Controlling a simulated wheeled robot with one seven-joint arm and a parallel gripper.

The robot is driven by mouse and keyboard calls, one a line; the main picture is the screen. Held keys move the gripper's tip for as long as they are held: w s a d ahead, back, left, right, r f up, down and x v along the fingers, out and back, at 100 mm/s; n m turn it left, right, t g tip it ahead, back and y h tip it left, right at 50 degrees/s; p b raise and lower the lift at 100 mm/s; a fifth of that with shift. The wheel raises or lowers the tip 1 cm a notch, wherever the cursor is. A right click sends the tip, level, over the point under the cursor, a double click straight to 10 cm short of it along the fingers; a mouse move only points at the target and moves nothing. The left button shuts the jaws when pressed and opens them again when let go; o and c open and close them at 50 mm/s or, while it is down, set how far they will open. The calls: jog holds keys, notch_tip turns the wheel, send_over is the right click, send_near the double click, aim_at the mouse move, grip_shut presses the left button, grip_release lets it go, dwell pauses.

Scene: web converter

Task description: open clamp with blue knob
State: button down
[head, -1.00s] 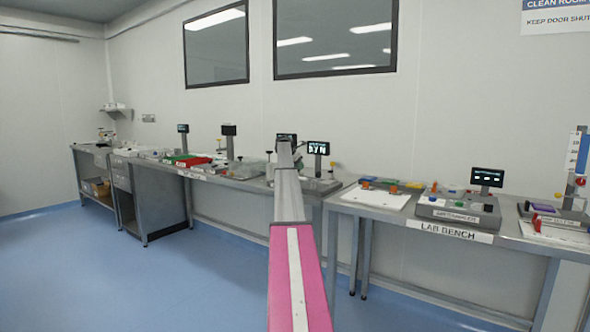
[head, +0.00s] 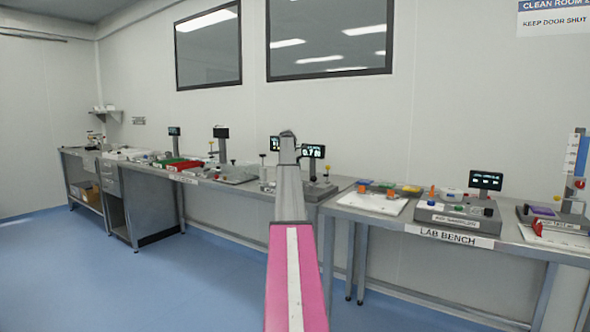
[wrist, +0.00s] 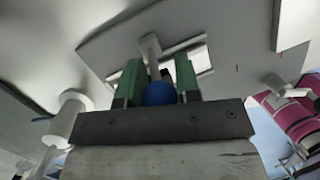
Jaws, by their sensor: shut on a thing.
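The blue knob (wrist: 160,93) sits between the two green fingers of my gripper (wrist: 158,82) in the wrist view. My gripper is shut on it. Behind the knob, a pale post (wrist: 150,50) rises toward a grey plate (wrist: 110,45) with a bright rectangular opening. I cannot tell from this view whether the clamp is open or closed. In the head view my own arm hides the knob, the clamp and my gripper.
A long grey bench (head: 235,183) with several devices and small screens runs along the wall. A red tray (head: 185,165) lies on it. The lab bench (head: 395,225) stands at the right. Blue floor (head: 190,290) is clear at the left.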

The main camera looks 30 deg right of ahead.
jog(key=c, duration=0.8)
grip_release()
jog(key=v, duration=1)
jog(key=shift+a+r, duration=0.1)
jog(key=shift+r, duration=0.3)
